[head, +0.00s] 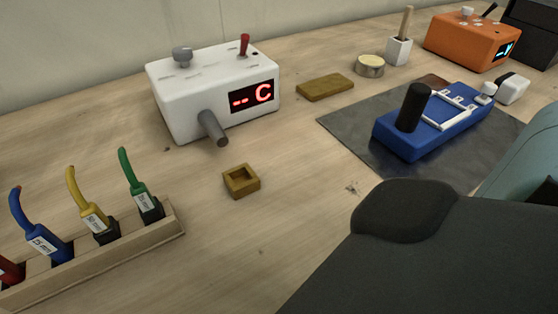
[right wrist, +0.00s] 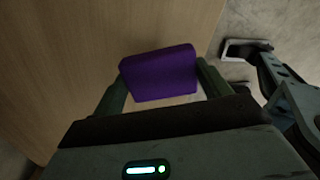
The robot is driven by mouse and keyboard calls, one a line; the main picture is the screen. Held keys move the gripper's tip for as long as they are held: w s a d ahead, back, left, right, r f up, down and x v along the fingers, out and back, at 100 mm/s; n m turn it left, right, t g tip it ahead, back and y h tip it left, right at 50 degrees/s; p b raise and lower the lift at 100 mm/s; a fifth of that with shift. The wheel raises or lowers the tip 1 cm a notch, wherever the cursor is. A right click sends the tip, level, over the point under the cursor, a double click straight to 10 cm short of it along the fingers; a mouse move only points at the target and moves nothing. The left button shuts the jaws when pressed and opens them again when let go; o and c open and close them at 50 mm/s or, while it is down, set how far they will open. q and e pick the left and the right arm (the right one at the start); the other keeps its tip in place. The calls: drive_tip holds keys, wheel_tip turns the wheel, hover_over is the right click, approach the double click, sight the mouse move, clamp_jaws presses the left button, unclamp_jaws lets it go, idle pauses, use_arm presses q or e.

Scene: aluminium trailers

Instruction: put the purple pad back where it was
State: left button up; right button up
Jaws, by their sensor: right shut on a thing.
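The purple pad (right wrist: 160,80) shows only in the right wrist view, as a soft-edged block. My right gripper (right wrist: 160,70) is shut on it, with one green finger at each side. Behind the pad in that view is a plain wooden surface (right wrist: 95,40); I cannot tell how far the pad is from it. In the head view my dark arm fills the lower right, and neither the right gripper's fingers nor the pad show there. My left gripper is not in view.
A white box with a red display (head: 180,97) stands at the back left. A small open brass-coloured tray (head: 241,188) sits before it. A rack with coloured cables (head: 170,234) is at lower left. A blue device (head: 440,135) lies on a dark mat (head: 350,115). Bench around the small tray is clear.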

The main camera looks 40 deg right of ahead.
drive_tip(key=f, duration=0.1)
drive_tip(key=w+f+b, duration=0.1)
drive_tip(key=shift+a+f, duration=0.2)
drive_tip(key=shift+f, duration=0.15)
drive_tip(key=shift+f+b, duration=0.4)
drive_tip(key=shift+f, duration=0.1)
drive_tip(key=shift+w, duration=0.1)
drive_tip(key=o, duration=0.5)
drive_tip(key=shift+f, duration=0.15)
drive_tip(key=o, duration=0.5)
drive_tip(key=shift+c, duration=0.2)
